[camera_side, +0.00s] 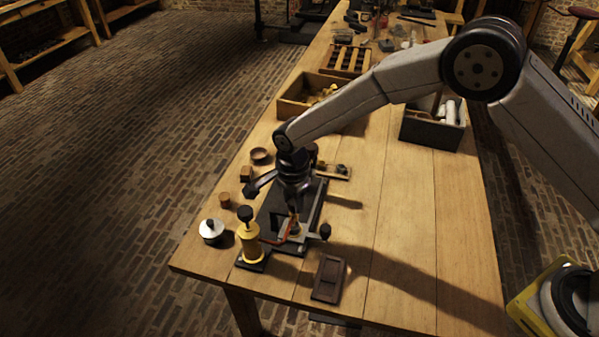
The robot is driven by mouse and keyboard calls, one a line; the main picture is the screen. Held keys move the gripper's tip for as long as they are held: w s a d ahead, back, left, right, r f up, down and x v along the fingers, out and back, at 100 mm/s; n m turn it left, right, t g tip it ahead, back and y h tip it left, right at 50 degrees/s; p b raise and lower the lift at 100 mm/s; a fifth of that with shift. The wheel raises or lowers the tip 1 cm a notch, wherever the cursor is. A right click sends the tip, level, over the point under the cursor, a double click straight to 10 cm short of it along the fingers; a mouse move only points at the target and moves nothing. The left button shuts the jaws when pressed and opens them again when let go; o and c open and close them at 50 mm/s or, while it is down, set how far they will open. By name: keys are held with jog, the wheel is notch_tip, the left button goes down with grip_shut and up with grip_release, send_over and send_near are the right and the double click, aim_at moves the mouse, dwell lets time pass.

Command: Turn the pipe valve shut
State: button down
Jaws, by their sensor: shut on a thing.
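My gripper (294,223) points down over the front end of a dark base plate (314,200) near the near-left corner of the table. It is shut on a small part of the pipe valve (294,231), low over the plate. The fingers hide much of the valve, so I cannot tell how far it is turned. A thin red-orange piece (274,241) runs from beside the fingers toward a yellow cylinder (250,240) with a black knob, which stands just left of them.
A white pot with a dark knob (211,231) stands left of the yellow cylinder. A dark brown block (328,279) lies near the front edge. A black knob (325,231) stands close right of the gripper. Wooden boxes (292,107) stand farther back. The table's right front is clear.

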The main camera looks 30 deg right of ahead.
jog(key=shift+n, duration=0.5)
jog(key=n, duration=0.3)
jog(key=shift+n, duration=0.3)
jog(key=n, duration=0.4)
jog(key=shift+n, duration=0.3)
jog(key=n, duration=0.8)
jog(key=shift+n, duration=0.4)
jog(key=shift+c, duration=1.6)
grip_release()
